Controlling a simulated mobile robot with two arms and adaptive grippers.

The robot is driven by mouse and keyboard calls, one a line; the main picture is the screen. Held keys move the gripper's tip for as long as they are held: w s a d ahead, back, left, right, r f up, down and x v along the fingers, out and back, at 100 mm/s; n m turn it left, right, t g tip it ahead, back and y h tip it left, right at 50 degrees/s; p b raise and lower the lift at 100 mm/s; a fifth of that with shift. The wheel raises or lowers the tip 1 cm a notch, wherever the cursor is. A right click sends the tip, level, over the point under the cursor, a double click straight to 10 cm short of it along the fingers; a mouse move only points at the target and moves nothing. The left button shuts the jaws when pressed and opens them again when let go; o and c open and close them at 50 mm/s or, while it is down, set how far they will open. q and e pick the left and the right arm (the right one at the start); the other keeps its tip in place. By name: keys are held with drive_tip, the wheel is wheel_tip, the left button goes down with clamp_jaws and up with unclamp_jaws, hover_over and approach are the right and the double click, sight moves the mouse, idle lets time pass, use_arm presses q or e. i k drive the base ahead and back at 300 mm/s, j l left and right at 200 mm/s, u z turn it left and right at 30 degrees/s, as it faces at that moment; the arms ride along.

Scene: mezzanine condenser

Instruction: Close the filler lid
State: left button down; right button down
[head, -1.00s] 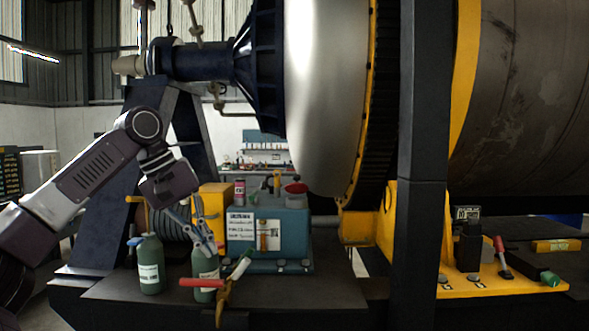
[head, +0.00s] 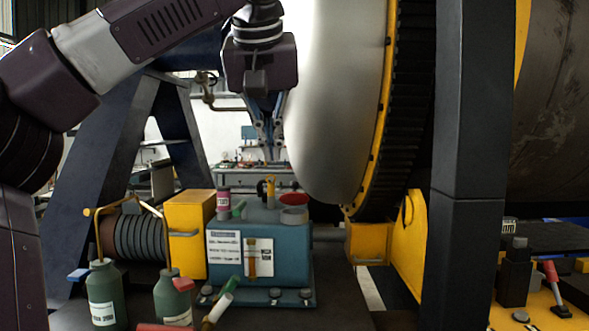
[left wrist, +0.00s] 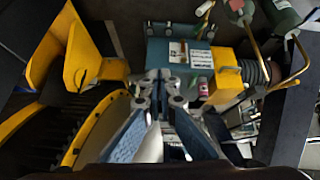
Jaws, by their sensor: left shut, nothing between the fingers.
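The teal box (head: 262,250) stands on the dark bench, with a white label and an amber sight glass on its front. On its top right is a short grey round filler neck (head: 294,214). The red filler lid (head: 293,198) shows just behind and above the neck, apart from its mouth, so it looks open. My left gripper (head: 271,158) is shut and empty, pointing down above the box and higher than the lid. In the left wrist view my fingers (left wrist: 165,78) are in front of the box (left wrist: 175,52); I cannot make out the lid there.
A pink-and-white can (head: 223,203) and a yellow fitting (head: 270,190) stand on the box's left and middle top. Green bottles (head: 105,297) stand front left. A yellow block (head: 190,230) is beside the box. The big drum (head: 335,100) rises close behind and right.

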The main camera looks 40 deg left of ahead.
sight(293, 198)
drive_tip(key=i+j, duration=0.95)
drive_tip(key=j, duration=0.2)
